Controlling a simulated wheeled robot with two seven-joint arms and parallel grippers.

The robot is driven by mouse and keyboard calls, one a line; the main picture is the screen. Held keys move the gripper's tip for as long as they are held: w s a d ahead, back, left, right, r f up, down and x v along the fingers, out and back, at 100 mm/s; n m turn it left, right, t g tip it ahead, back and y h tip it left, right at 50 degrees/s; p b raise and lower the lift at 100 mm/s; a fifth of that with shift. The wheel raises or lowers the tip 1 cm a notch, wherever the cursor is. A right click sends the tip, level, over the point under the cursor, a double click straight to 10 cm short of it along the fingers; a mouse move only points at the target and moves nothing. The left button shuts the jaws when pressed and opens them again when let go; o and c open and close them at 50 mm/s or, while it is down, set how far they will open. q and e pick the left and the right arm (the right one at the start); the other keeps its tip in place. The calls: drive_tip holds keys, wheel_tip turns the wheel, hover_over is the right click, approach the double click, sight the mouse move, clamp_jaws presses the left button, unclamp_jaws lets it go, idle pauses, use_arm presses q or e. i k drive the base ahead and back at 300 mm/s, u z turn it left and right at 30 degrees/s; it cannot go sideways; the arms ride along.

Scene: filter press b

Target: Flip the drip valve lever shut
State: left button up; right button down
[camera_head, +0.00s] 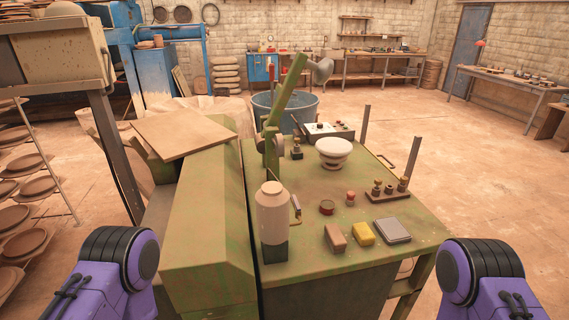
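I cannot tell for certain which part is the drip valve lever. A small handle with a bluish grip and a brass-coloured lower end (296,208) stands beside the cream bottle (272,212) on the green table. A small brass fitting (297,148) stands farther back, and several more brass fittings (389,188) sit on a dark rail at the right. A large green lever arm (288,90) rises at a tilt behind the bottle. Neither of my grippers shows; only my purple arm links appear at the lower left and lower right.
The green table (310,268) also holds a white bowl-shaped piece (334,153), a control box (328,131), a brown block (335,237), a yellow sponge (363,233) and a grey pad (392,231). A sloped green housing (207,220) borders its left. Open floor lies right.

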sight(293, 197)
drive_tip(key=k, duration=0.6)
drive_tip(key=u, duration=1)
drive_tip(key=i, duration=1.55)
drive_tip(key=z, duration=0.7)
